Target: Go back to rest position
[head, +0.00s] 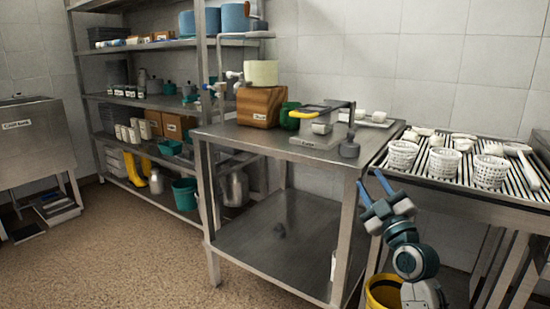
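My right gripper (372,187) shows in the head view at the lower right, in front of the steel table's right leg. Its two blue fingers are apart with nothing between them. My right arm reaches up from the bottom edge. Several white perforated baskets stand on the slatted rack at the right: one at its left (402,155), one in the middle (443,162) and one to the right (490,170). The gripper is below and left of them, apart from them. My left gripper is not in the head view.
The slatted rack (379,172) is at the right. A yellow bucket (381,291) stands below. Open floor (120,250) lies to the left.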

